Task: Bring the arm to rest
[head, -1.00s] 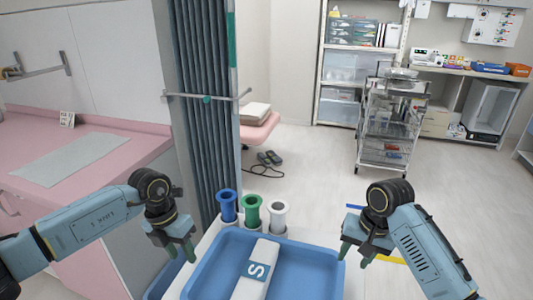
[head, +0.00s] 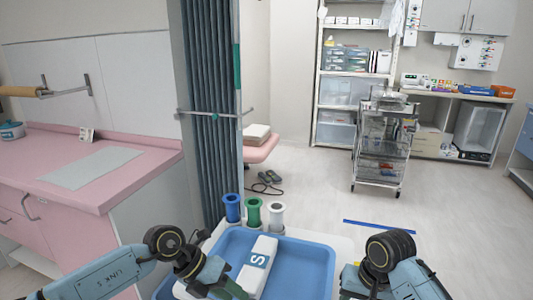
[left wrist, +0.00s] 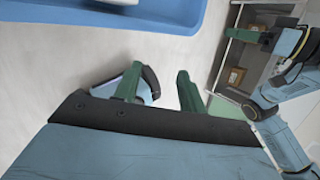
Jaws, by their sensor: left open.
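My left gripper (head: 228,288) is low in the head view, over the left front part of a blue tray, its green fingers partly cut off by the picture's bottom edge. In the left wrist view its two green fingers (left wrist: 160,88) are apart with nothing held between them. My right arm comes in from the lower right of the head view. My right gripper (head: 352,284) is at the bottom edge, right of the tray, its fingertips not clearly visible.
The blue tray (head: 318,262) holds a white pack (head: 264,248) with a blue S label. Blue, green and white cups stand behind it. A pink-topped counter (head: 130,178) is at left beside a curtain.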

